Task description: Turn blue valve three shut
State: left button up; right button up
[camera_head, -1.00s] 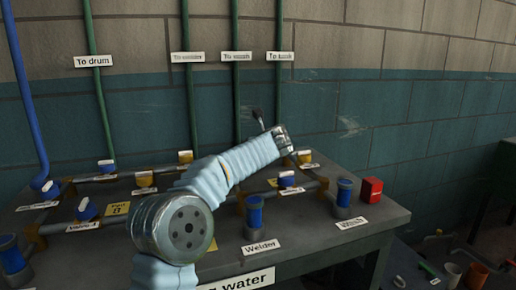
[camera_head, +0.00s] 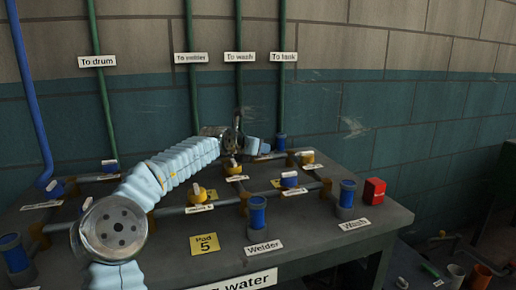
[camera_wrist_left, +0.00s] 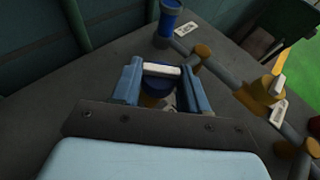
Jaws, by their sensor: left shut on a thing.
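My left gripper (camera_head: 257,146) is at the back of the grey bench, near the foot of the pipe labelled "To wash". The left wrist view shows its two blue fingers (camera_wrist_left: 159,86) shut on a valve. The valve has a white handle bar (camera_wrist_left: 162,69) running between the fingers and a blue body (camera_wrist_left: 154,86) below it. The gripper and arm hide most of this valve in the head view, and I cannot read its number. Other blue valves stand on the bench, one (camera_head: 289,179) at right and one (camera_head: 54,188) at left. My right gripper is not in view.
Yellow valves (camera_head: 199,193) stand on grey pipes between the blue ones. Blue cylinders (camera_head: 257,212) labelled "Welder" and "Wash" (camera_head: 347,194) line the front, beside a red box (camera_head: 374,190). Green pipes (camera_head: 283,95) climb the wall. Open air lies above the bench.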

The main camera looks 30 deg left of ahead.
pick_arm(q)
jog(key=shift+m+h, duration=0.5)
jog(key=o, duration=1)
jog(key=r, duration=0.3)
jog(key=shift+s+d+r, duration=0.1)
jog(key=shift+s+r, duration=0.15)
jog(key=shift+r, duration=0.15)
jog(key=s+d+r+b, duration=0.1)
jog(key=s+d+r, duration=0.1)
jog(key=s+r, duration=0.1)
jog(key=s+d+r+b, duration=0.2)
jog(key=s+r, duration=0.1)
jog(key=s, duration=0.1)
jog(key=s+d+r+b, duration=0.2)
jog(key=s+d+r, duration=0.1)
jog(key=s, duration=0.1)
jog(key=shift+s+d, duration=0.1)
jog(key=shift+s, duration=0.05)
